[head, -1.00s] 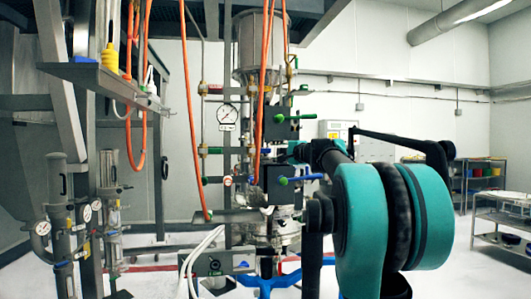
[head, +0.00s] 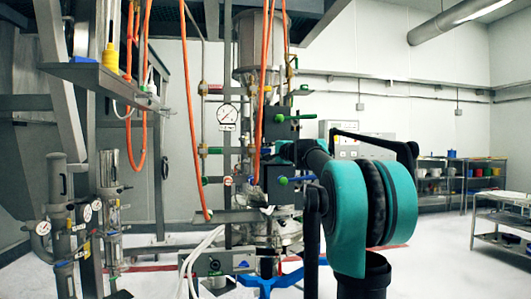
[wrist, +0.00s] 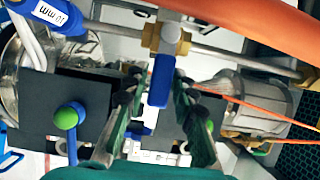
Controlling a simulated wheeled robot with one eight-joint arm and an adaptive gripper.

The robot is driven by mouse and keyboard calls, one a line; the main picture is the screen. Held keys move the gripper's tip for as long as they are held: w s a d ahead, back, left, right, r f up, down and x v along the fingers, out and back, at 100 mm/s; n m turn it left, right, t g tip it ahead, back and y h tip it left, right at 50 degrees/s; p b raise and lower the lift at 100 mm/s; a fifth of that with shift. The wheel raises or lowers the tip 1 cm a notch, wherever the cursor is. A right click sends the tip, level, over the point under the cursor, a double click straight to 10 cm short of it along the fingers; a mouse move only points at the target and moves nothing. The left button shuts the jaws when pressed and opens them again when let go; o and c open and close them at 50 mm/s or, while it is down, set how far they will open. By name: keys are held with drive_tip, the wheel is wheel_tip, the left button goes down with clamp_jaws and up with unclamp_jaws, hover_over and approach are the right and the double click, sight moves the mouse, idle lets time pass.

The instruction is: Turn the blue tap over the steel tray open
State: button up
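The blue tap handle (wrist: 160,82) hangs from a brass valve body (wrist: 166,40) on a thin steel pipe in the wrist view. My gripper (wrist: 157,88) is open, with one green-and-black finger on each side of the handle. The fingertips lie left and right of the handle in the picture. A gap shows on both sides; contact cannot be told. In the head view the gripper and this tap are hidden or too small to make out. I cannot clearly identify the steel tray in either view.
A second blue lever with a green knob (wrist: 66,118) sits at the wrist view's lower left, by a dark box (wrist: 92,95). An orange hose (wrist: 255,22) crosses the top right. In the head view, orange hoses and a gauge (head: 227,116) stand near the arm.

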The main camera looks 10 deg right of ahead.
clamp_jaws()
drive_tip(key=shift+a+r+n+g+h, duration=0.1)
drive_tip(key=shift+r+n+g+h, duration=0.2)
drive_tip(key=shift+n, duration=0.4)
drive_tip(key=shift+r+n+g+h, duration=0.1)
drive_tip(key=shift+r+n+g, duration=0.1)
drive_tip(key=shift+r+n, duration=0.35)
drive_tip(key=shift+f, duration=0.15)
drive_tip(key=shift+o, duration=2.3)
unclamp_jaws()
drive_tip(key=v, duration=1.2)
